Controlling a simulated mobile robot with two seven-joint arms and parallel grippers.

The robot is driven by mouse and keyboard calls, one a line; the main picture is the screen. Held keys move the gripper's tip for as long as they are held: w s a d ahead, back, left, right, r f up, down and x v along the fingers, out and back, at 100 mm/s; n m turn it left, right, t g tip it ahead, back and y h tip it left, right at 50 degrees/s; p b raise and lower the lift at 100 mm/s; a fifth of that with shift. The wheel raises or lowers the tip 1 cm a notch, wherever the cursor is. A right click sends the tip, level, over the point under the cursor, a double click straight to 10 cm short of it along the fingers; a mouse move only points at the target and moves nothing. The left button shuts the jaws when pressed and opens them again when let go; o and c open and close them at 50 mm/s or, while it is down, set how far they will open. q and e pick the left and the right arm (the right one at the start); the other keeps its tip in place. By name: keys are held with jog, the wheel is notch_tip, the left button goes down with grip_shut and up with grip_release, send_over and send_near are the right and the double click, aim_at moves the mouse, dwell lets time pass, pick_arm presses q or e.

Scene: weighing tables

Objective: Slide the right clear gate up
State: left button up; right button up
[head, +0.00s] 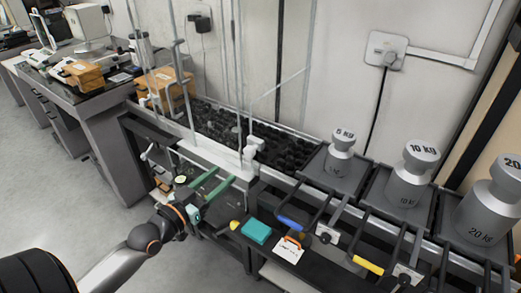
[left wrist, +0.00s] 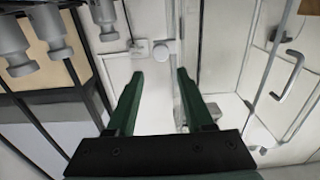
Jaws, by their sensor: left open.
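Clear panels in thin metal frames stand over a bin of black lumps (head: 255,135). The right clear gate (head: 262,95) is see-through, and its edges are hard to make out. A white fitting (head: 250,152) sits at its lower left; a white knob-like piece (left wrist: 165,48) shows ahead in the left wrist view. A bent metal handle (head: 181,62) is on the left panel and also shows in the left wrist view (left wrist: 294,75). My left gripper (head: 224,177), with green fingers, is open and empty just in front of the white ledge, apart from the fitting. My right gripper is out of view.
Grey weights marked 5 kg (head: 340,160), 10 kg (head: 411,178) and 20 kg (head: 488,215) stand in trays at right. A teal box (head: 256,232) and blue (head: 290,223) and yellow (head: 368,265) handles are in front. Cardboard boxes are at left; the floor at left is clear.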

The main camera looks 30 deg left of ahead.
aim_at(247, 153)
pick_arm(q)
jog(key=w, duration=1.2)
jog(key=shift+w+d+r, duration=0.1)
jog(key=shift+w+d, duration=0.05)
jog(key=shift+d, duration=0.25)
grip_shut()
dwell(1.1)
